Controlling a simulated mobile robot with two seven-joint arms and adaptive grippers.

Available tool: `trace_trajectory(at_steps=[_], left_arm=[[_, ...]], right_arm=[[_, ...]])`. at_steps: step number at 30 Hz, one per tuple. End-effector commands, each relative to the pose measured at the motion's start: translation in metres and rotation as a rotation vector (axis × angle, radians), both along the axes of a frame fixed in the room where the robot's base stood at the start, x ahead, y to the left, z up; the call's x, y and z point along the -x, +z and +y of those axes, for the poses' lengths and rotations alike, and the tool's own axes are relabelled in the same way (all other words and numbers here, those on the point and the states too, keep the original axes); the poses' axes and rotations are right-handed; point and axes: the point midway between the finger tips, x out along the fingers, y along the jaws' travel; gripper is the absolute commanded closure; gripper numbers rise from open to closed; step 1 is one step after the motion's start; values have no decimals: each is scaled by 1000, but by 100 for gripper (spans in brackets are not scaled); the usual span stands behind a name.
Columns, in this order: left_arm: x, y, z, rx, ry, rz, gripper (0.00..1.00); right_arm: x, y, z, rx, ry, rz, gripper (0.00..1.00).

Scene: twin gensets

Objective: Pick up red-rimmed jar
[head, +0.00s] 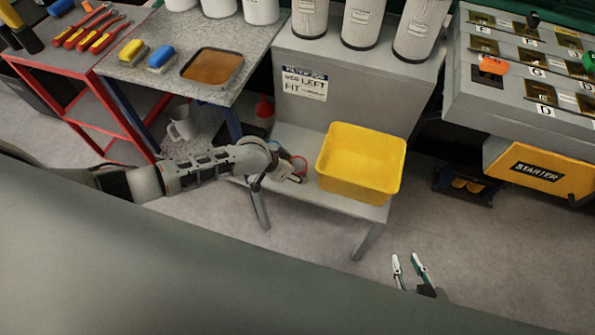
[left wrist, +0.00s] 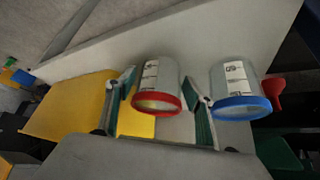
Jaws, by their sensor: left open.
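The red-rimmed jar (left wrist: 157,76) is a clear jar with a white label and a red rim. In the left wrist view it sits between the two spread fingers of my left gripper (left wrist: 159,82). I cannot tell whether either finger touches it. In the head view my left gripper (head: 293,176) is over the low bench, left of the yellow bin, and mostly hides the jar, with a bit of red rim (head: 300,163) showing. A blue-rimmed jar (left wrist: 233,80) stands beside it, outside the right finger. My right gripper (head: 409,266) is open and empty over the floor.
The yellow bin (head: 360,133) stands close to the jar on the low bench (head: 330,205); it also shows in the left wrist view (left wrist: 70,106). The bench's back panel (head: 355,93) rises behind.

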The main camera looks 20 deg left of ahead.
Motion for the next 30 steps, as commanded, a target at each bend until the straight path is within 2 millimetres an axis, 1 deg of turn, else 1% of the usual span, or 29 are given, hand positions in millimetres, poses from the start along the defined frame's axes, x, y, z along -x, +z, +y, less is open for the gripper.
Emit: trace_trajectory(at_steps=[5,6,8,9,18,22,26,29,30], left_arm=[[-1,1,-1,1,-1,-2,47],[-1,1,0,1,-1,-2,52],[-1,1,-1,1,-1,-2,68],[0,1,0,0,-1,-1,78],[0,1,0,0,-1,-1,78],[-1,5,0,1,-1,-2,78],[-1,17,-1,1,-2,-4,78],[-1,33,-1,2,-2,-5,78],[-2,42,-1,1,-2,-5,78]], right_arm=[[-4,5,0,-1,-1,-10,74],[-4,6,0,-1,-1,-12,74],[-4,6,0,0,-1,-13,74],[-5,6,0,0,-1,-13,74],[-4,6,-1,-1,-1,-12,74],[-5,7,-1,0,-2,-12,74],[-6,12,-1,-1,-2,-15,74],[-7,19,-1,-3,-3,-18,74],[-7,21,-1,-4,-3,-19,74]])
